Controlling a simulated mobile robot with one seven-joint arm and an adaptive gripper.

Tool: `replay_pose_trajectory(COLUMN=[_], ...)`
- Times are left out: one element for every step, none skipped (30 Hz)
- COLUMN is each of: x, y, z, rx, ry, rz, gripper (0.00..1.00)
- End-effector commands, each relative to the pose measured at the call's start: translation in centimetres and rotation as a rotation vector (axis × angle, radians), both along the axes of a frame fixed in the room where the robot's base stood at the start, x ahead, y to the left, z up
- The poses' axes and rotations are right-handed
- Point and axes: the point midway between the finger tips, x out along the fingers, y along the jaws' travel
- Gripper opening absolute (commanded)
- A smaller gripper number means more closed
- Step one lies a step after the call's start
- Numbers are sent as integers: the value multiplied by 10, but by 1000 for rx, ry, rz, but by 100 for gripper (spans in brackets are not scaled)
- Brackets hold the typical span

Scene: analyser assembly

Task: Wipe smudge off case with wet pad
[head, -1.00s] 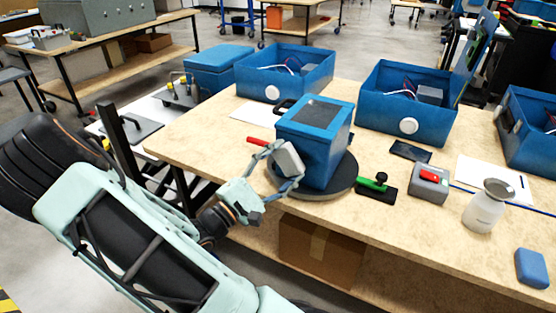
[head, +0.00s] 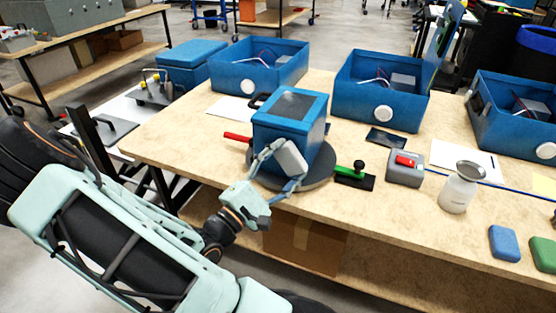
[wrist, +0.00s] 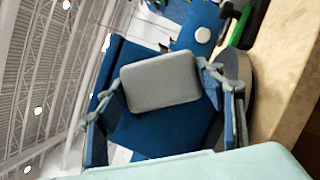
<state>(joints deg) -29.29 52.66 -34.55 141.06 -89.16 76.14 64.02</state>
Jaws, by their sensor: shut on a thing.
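The blue case (head: 285,135) stands on a dark round turntable (head: 315,172) near the front edge of the bench. My gripper (head: 278,168) is at the case's front left side, shut on a grey pad (head: 291,157). In the wrist view the pad (wrist: 160,80) sits between the two fingers (wrist: 163,105), flat side toward the camera, with the blue case (wrist: 170,130) right behind it. I cannot tell whether the pad touches the case. No smudge shows; the pad may hide part of that face.
A red-handled tool (head: 237,137) lies left of the turntable and a green-handled tool (head: 355,174) right of it. Open blue housings (head: 382,92) line the back.

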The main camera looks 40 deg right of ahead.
Motion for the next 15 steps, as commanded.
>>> replay_pose_trajectory(x=[-6, -8, -10, -11, -12, -12, -13, -13, -13, -13, -12, -11, -10, -8, -6], y=[-3, -3, -4, -4, -5, -5, -5, -4, -4, -3, -3, -3, -2, -2, -1], z=[0, 0, 0, 0, 0, 0, 1, 1, 1, 1, 0, 0, 0, 0, 1], rx=[-2, -2, -1, -1, -1, -1, 0, 0, 0, -1, -1, 0, 0, 0, 0], ry=[3, 2, 2, 2, 2, 1, 1, 1, 1, 1, 0, 0, 0, 0, -1], rz=[-6, -5, -4, -4, -4, -3, -3, -3, -2, -1, -1, 0, 0, 0, 0], gripper=[24, 24, 24, 24, 24, 24, 24, 24, 24, 24, 24, 24, 24, 24, 24])
